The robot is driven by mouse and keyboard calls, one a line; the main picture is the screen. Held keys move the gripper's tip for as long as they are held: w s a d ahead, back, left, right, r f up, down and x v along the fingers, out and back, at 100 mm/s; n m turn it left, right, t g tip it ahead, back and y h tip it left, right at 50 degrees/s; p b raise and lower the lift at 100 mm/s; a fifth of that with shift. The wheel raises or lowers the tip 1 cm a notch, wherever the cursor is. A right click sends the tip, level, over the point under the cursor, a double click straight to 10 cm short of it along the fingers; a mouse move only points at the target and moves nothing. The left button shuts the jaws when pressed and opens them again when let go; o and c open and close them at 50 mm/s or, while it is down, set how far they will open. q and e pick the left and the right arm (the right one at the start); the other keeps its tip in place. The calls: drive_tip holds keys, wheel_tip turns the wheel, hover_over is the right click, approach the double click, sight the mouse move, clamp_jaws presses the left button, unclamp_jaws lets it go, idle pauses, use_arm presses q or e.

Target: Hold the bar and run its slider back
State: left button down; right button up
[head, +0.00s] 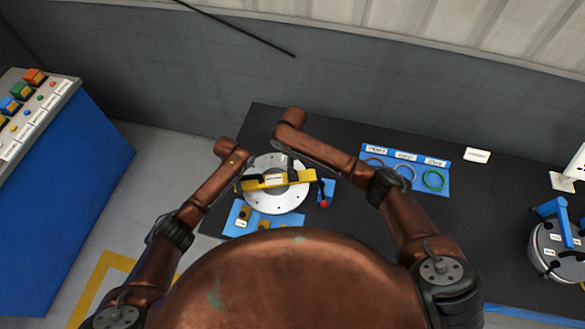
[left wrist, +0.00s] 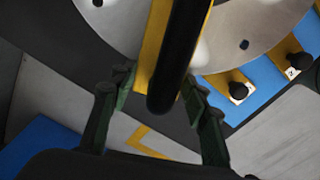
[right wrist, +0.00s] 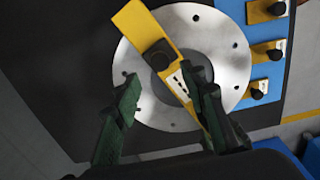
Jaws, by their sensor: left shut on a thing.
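The yellow bar (head: 276,180) lies across a silver flanged disc (head: 262,200) on the dark table. In the left wrist view, my left gripper (left wrist: 157,78) is shut on the black handle (left wrist: 178,50) at the bar's left end, with the yellow bar (left wrist: 152,50) beneath it. In the right wrist view, my right gripper (right wrist: 160,82) is open, its fingers apart above the disc, with the bar (right wrist: 175,65) passing between and below them. A black knob (right wrist: 158,54), apparently the slider's, sits on the bar beyond a white label. Contact with the right fingers cannot be told.
A blue plate (head: 286,221) with yellow clamps sits at the disc's near side. A red ball (head: 323,203) on a black lever is right of the bar. A blue tray (head: 410,187) with rings lies further right. Bare table separates it from a canister (head: 547,248).

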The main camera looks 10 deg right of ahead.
wheel_tip(320, 180, up, 5)
drive_tip(key=shift+r, duration=0.15)
idle(0.3)
use_arm(q)
drive_tip(key=c, duration=1)
unclamp_jaws()
